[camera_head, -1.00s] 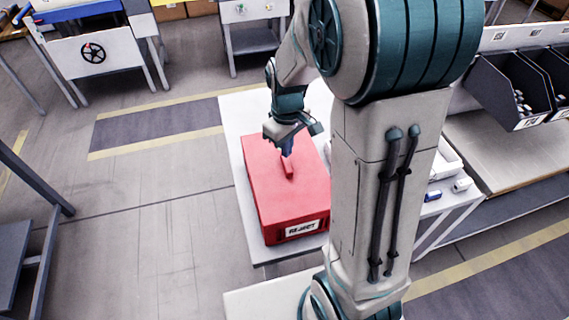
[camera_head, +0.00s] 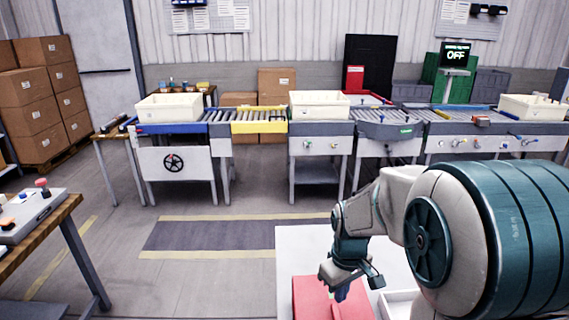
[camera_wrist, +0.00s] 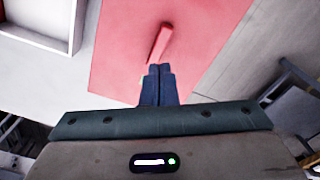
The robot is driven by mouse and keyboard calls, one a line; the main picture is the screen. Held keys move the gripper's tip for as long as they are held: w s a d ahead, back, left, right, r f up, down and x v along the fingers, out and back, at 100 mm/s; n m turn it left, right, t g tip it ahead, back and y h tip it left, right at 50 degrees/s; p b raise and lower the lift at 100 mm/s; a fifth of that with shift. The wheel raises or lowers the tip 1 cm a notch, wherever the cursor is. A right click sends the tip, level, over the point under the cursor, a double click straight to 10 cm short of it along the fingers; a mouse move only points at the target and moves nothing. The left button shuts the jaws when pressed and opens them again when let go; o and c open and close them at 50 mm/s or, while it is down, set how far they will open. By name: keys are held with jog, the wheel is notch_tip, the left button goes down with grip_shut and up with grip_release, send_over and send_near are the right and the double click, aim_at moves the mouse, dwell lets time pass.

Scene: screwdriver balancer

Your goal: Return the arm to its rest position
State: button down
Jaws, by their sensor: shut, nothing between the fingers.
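I cannot tell the exact gap between fingertips and lid.
A conveyor line with cream bins (camera_head: 169,107) runs along the back. A workbench (camera_head: 40,225) stands at the left. The floor between is clear.

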jog(key=s+r+m+t, duration=0.3)
jog(key=s+r+m, duration=0.2)
jog(key=s+r, duration=0.5)
jog(key=s, duration=0.3)
jog(key=shift+s, duration=0.3)
